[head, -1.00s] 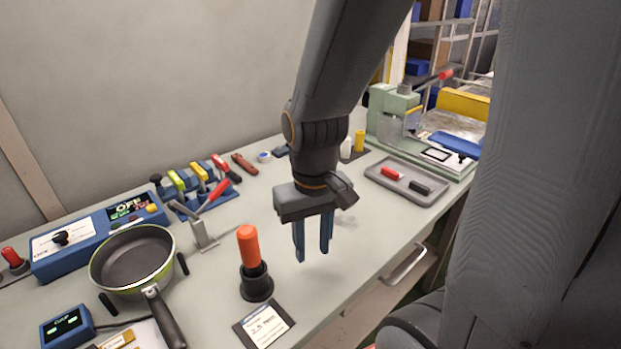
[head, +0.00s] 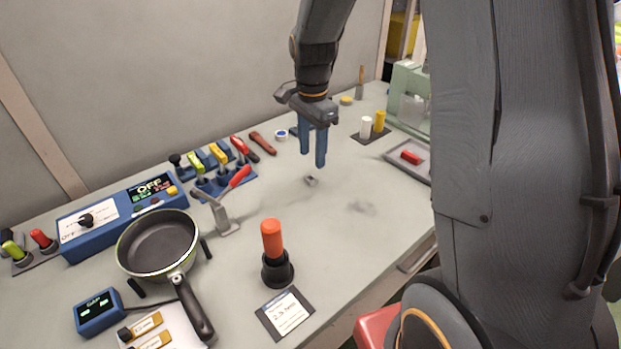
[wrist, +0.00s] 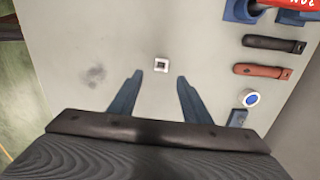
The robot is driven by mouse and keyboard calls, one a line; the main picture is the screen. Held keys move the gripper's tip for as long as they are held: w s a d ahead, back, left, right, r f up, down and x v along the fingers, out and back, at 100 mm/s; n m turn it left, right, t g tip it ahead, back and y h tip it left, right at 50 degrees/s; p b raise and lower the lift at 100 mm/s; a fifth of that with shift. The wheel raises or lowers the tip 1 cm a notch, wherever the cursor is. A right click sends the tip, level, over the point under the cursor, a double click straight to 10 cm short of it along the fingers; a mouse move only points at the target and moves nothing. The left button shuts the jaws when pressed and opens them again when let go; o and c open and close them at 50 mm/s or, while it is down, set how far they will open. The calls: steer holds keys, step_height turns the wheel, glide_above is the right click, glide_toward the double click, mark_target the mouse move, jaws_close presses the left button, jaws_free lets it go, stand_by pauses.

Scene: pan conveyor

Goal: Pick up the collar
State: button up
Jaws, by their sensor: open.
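The collar (head: 311,181) is a small grey square piece lying on the bare bench top. In the wrist view the collar (wrist: 161,65) shows a dark square hole in its middle. My gripper (head: 313,160) is open and empty, its blue fingers pointing down above the bench near the collar. In the wrist view the collar lies just beyond the fingertips of my gripper (wrist: 158,75), between their lines, and nothing touches it.
A frying pan (head: 160,243) and an orange-handled tool in a black stand (head: 274,252) are nearer. Coloured tools in a blue rack (head: 222,167) stand left, beside a red-brown tool (head: 263,143). A grey tray (head: 405,150) is at right. The bench around the collar is clear.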

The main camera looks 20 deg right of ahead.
mark_target(310, 180)
steer(key=shift+a+f+p, duration=0.2)
steer(key=shift+f+p, duration=0.75)
steer(key=shift+f, duration=2.75)
steer(key=c, duration=1.1)
